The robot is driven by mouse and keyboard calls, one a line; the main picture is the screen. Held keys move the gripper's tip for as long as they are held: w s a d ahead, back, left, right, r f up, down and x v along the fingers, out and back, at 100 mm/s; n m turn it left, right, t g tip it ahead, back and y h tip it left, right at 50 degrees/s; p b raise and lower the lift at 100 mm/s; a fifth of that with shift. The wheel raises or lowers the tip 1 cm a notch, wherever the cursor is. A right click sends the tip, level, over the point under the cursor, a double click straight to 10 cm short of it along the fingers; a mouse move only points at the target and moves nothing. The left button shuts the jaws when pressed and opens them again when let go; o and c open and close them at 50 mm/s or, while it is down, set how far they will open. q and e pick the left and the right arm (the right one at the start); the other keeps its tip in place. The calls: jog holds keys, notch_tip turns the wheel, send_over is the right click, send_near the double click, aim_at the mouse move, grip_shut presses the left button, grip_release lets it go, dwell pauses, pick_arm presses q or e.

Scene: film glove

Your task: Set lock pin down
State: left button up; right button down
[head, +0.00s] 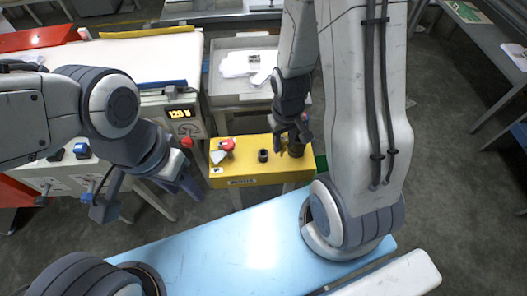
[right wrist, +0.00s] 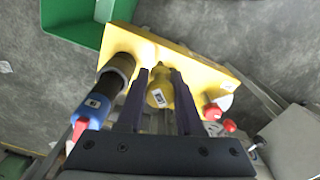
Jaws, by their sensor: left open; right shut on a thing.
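In the right wrist view my right gripper (right wrist: 160,105) is shut on a yellow piece with a small white label, the likely lock pin (right wrist: 158,88). It is in front of the yellow block (right wrist: 205,70); whether it touches the block cannot be told. In the head view my right gripper (head: 290,145) is over the right part of the yellow block (head: 238,181), and the pin is hard to make out there. My left gripper (head: 188,188) is open and empty, left of the block.
The block also carries a black socket (head: 263,156) and a red knob (head: 228,144). A grey tray (head: 224,84) with white sheets lies behind; a light blue surface (head: 235,245) is in front.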

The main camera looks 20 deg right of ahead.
pick_arm(q)
jog(key=shift+f, duration=0.45)
pick_arm(e)
jog(key=shift+w+a+f, duration=0.55)
jog(key=shift+w+f, duration=0.45)
jog(key=shift+f, duration=0.35)
jog(key=shift+w+a+f, duration=0.6)
jog(key=shift+w+f, duration=0.45)
jog(key=shift+f, duration=0.35)
jog(key=shift+w+a+f, duration=0.55)
jog(key=shift+w+f, duration=0.45)
jog(key=shift+f, duration=0.35)
pick_arm(q)
jog(key=shift+f, duration=0.1)
pick_arm(e)
jog(key=shift+f, duration=0.1)
jog(key=shift+f+b, duration=0.45)
jog(key=shift+f, duration=0.1)
jog(key=c, duration=0.6)
grip_release()
pick_arm(q)
jog(key=shift+f, duration=0.3)
pick_arm(e)
jog(key=shift+o, duration=0.2)
